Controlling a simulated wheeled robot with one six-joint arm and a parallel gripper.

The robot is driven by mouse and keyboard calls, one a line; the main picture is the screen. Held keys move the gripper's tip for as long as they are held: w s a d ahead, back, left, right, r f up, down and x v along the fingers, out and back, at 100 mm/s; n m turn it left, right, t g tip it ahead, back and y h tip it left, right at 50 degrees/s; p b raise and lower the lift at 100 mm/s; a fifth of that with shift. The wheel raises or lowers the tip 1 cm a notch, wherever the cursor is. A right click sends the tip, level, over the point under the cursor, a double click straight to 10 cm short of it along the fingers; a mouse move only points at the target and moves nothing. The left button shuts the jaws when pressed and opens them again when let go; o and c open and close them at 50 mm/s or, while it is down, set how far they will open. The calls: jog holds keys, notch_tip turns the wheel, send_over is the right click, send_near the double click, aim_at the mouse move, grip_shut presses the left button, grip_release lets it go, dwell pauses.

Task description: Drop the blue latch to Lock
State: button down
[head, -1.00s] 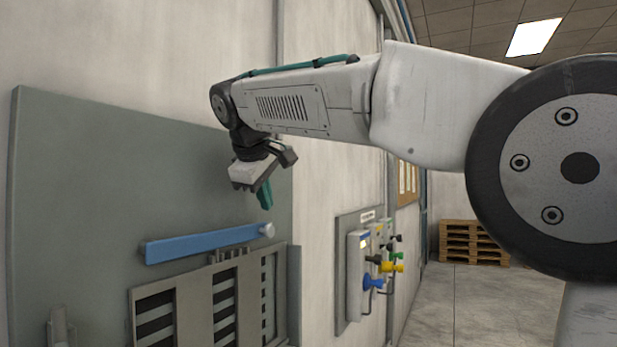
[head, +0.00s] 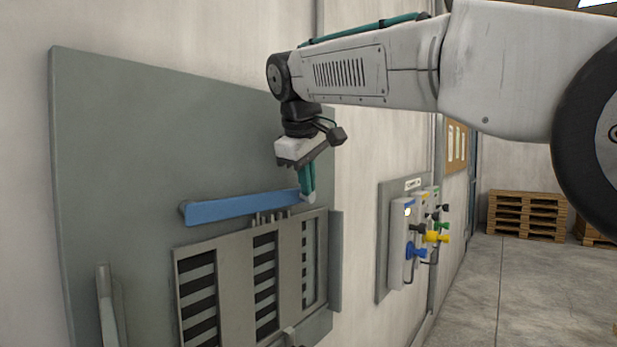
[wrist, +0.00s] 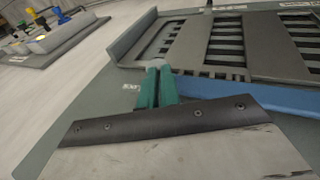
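The blue latch (head: 240,208) is a long flat bar across the grey panel, pivoted at its left end and tilted slightly up to the right. A pale round knob (head: 309,198) is at its right end. My gripper (head: 308,188) points down with its green fingers right above the knob, apparently touching it. In the wrist view the fingers (wrist: 157,80) lie close together with nothing visible between them, and the pale knob (wrist: 156,63) shows just past their tips. The blue bar (wrist: 265,97) runs off to the right there, partly hidden by my gripper's body.
Below the latch is a slotted grey frame (head: 243,260) with a raised right edge (head: 336,260). A grey handle (head: 106,300) is at the lower left. A box with coloured knobs (head: 403,240) is on the wall to the right. Pallets (head: 527,215) stand farther back.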

jog(key=shift+d+f, duration=0.15)
jog(key=v, duration=1.4)
jog(key=shift+a, duration=0.35)
jog(key=shift+s, duration=0.1)
